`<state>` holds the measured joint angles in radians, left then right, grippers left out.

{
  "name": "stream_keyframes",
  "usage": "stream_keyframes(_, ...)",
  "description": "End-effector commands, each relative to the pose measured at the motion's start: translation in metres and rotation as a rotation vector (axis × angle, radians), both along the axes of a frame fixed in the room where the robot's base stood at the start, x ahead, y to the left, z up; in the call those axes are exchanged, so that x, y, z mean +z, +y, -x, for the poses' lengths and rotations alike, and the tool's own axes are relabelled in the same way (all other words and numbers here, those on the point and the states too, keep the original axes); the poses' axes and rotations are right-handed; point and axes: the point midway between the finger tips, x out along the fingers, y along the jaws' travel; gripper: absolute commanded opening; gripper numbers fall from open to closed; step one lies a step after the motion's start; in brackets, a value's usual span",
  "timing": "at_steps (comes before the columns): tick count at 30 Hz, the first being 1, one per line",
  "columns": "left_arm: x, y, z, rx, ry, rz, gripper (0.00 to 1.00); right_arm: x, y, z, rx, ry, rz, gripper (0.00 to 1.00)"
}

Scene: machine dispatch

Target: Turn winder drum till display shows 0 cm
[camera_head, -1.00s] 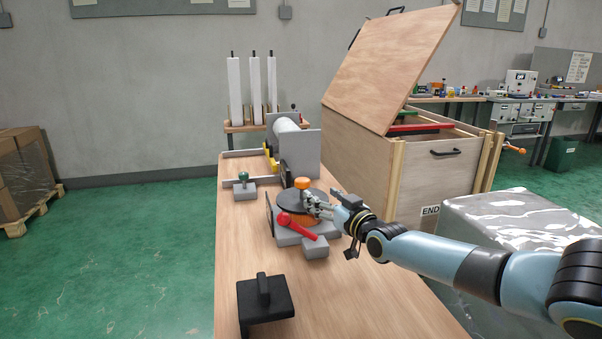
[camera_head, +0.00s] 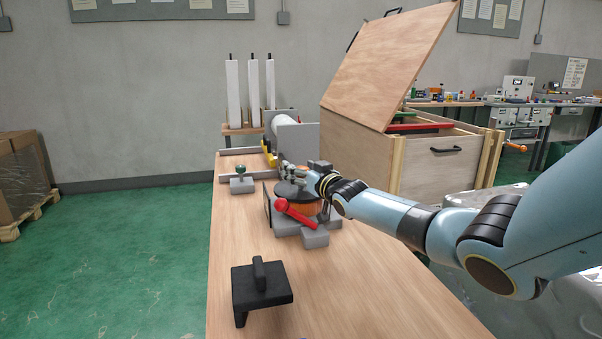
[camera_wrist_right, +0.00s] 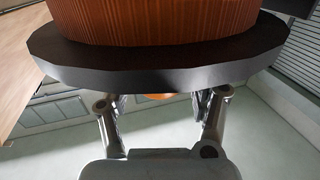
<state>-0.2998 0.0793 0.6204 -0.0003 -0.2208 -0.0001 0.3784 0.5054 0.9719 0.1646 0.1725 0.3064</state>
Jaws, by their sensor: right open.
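The winder drum stands on a grey base on the bench, with a dark flange (camera_head: 288,190) above an orange-brown wound core (camera_head: 310,208). In the right wrist view the core (camera_wrist_right: 160,22) and flange (camera_wrist_right: 160,66) fill the top. My right gripper (camera_head: 288,170) is at the drum's top. In the wrist view its open fingers (camera_wrist_right: 160,102) stand on either side of an orange knob (camera_wrist_right: 158,97), which is mostly hidden behind the flange. I cannot tell whether they touch it. No readable display figure shows. My left gripper is out of view.
A red lever (camera_head: 296,213) slants across the drum's front. A green-knobbed block (camera_head: 242,184) sits to its left, and a black handled block (camera_head: 262,288) lies nearer. A white roll (camera_head: 281,122) stands behind. The bench's front is mostly clear. A wooden crate (camera_head: 360,150) is at right.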

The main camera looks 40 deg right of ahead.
Motion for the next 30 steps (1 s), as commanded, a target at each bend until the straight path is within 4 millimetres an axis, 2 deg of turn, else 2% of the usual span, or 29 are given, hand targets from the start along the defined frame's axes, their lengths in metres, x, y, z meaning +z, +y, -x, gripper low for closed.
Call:
stream_keyframes(4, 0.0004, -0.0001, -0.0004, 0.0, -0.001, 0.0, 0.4, 0.0001, 0.0001, 0.0002, 0.0, 0.0, 0.0, 0.62)
stream_keyframes(18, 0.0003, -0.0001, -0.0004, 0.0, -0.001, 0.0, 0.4, -0.0004, 0.0003, 0.0004, 0.0, 0.001, 0.0, 0.0)
stream_keyframes(30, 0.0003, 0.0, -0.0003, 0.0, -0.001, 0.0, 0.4, -0.0016, -0.0003, 0.0016, 0.0, 0.002, 0.0, 0.0)
